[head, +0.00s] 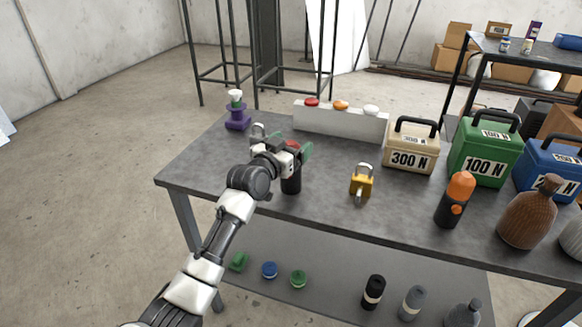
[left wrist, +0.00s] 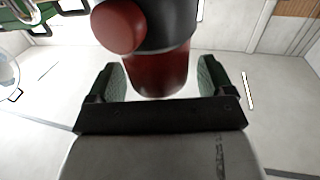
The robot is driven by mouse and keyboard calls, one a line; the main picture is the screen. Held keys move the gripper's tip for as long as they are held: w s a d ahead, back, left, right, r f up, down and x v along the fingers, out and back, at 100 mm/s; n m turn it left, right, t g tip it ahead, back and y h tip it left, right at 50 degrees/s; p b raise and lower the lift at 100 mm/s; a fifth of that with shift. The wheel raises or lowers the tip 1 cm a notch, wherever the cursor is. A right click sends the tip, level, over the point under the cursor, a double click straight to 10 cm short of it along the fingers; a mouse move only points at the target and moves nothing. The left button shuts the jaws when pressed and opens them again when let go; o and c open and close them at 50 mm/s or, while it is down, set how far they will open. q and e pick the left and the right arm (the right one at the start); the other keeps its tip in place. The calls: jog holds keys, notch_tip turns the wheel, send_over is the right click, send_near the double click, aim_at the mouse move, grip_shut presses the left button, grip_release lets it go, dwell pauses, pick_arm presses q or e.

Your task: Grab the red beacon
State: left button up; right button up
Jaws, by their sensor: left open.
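The red beacon (head: 291,184) stands upright near the front left of the grey table, its dark body showing below my gripper and its red top mostly hidden in the head view. My left gripper (head: 284,144) is at the height of that top. In the left wrist view, the beacon's red top (left wrist: 158,74) lies between the two open, green-padded fingers of the left gripper (left wrist: 160,80), with a gap visible on each side. Its black body and a round red button show above it in that picture. My right gripper is not in view.
A yellow padlock (head: 361,181) and an orange beacon (head: 455,203) stand to the right. Behind are a purple item (head: 237,118), a grey button block (head: 340,124) and a tan 300 N weight (head: 410,150). A lower shelf (head: 330,285) holds small objects.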

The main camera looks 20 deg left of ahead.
pick_arm(q)
jog(key=shift+w+d, duration=0.15)
jog(key=shift+w, duration=0.45)
jog(key=shift+c, duration=0.4)
jog(key=c, duration=1.3)
jog(key=shift+o, duration=0.2)
